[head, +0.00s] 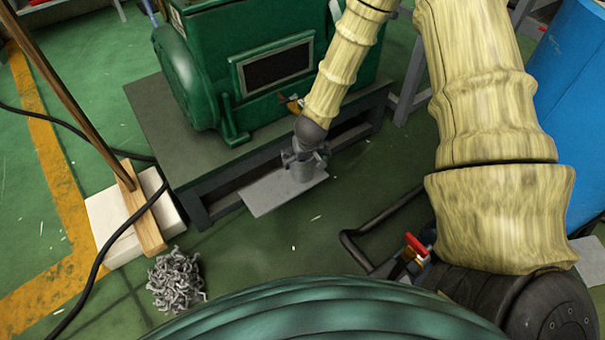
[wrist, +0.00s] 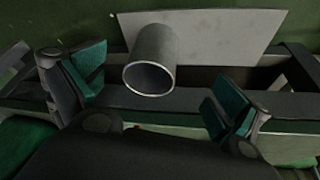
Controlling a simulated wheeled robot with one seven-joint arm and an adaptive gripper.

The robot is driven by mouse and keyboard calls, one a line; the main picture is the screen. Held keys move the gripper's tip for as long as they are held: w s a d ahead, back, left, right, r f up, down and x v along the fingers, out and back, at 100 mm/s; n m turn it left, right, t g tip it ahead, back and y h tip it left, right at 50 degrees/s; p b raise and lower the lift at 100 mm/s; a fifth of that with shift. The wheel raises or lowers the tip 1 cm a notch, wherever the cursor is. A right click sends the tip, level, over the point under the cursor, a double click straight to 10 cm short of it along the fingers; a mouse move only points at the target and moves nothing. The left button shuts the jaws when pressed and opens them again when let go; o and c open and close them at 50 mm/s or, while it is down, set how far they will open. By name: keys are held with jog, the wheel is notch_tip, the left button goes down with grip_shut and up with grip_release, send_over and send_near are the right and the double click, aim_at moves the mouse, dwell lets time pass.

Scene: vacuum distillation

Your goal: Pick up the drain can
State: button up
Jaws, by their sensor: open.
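The drain can is a plain grey open-topped cylinder (wrist: 153,58) in the upper middle of the wrist view. It stands on a flat grey plate (wrist: 215,35). In the head view, the can (head: 302,174) is partly hidden under my gripper (head: 306,157). The plate (head: 268,195) lies on the floor beside the green machine's base. In the wrist view, my gripper (wrist: 155,95) is open, with one green-padded finger to each side of the can. The can appears just beyond the fingertips, and no contact shows. Nothing is between the pads.
The green machine (head: 195,75) on its dark steel base (head: 150,125) stands close behind the can. A blue drum (head: 575,110) stands right.

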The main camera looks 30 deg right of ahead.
aim_at(302, 170)
jog(key=w+d+f+b, duration=0.1)
jog(key=w+f+b, duration=0.1)
jog(key=f+b, duration=0.1)
jog(key=w+f+b, duration=0.3)
jog(key=f, duration=0.1)
jog(key=w+d+f+b, duration=0.1)
jog(key=w+f+b, duration=0.1)
jog(key=f+b, duration=0.1)
jog(key=shift+w+d+f, duration=0.2)
jog(key=shift+d+f, duration=0.1)
jog(key=shift+f, duration=0.05)
dwell(0.3)
jog(key=c, duration=1.1)
jog(key=shift+c, duration=0.3)
jog(key=shift+r, duration=0.2)
